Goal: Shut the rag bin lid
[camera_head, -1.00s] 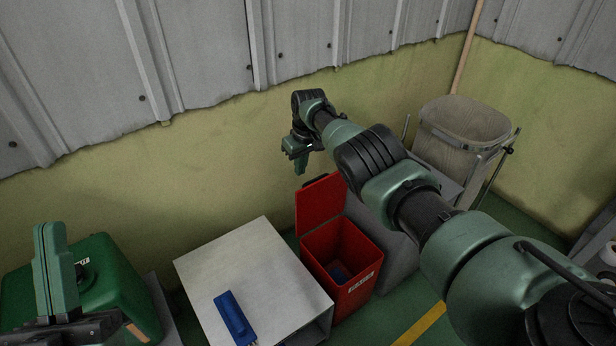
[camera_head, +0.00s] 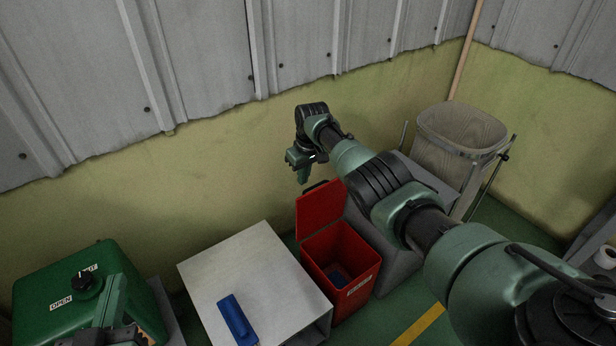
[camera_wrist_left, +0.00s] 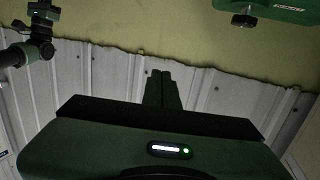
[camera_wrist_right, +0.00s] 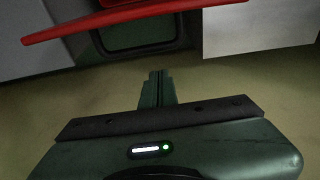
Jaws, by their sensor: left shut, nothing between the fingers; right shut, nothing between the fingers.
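The red rag bin (camera_head: 356,290) stands on the floor right of the pale table, with something dark blue inside. Its red lid (camera_head: 320,212) is open, standing up at the back of the bin. My right gripper (camera_head: 304,178) is shut and empty, just above and behind the lid's top edge; I cannot tell whether they touch. In the right wrist view the lid (camera_wrist_right: 130,18) shows at the top, apart from the shut fingers (camera_wrist_right: 158,78). My left gripper (camera_head: 116,284) is shut and empty, in front of the green box at lower left; its fingers (camera_wrist_left: 162,78) show in the left wrist view.
A pale table (camera_head: 245,265) with a blue object (camera_head: 236,320) on it stands left of the bin. A green box (camera_head: 60,285) with a black knob is at far left. A grey block (camera_head: 400,245) and a beige sack on a frame (camera_head: 458,140) stand right of the bin.

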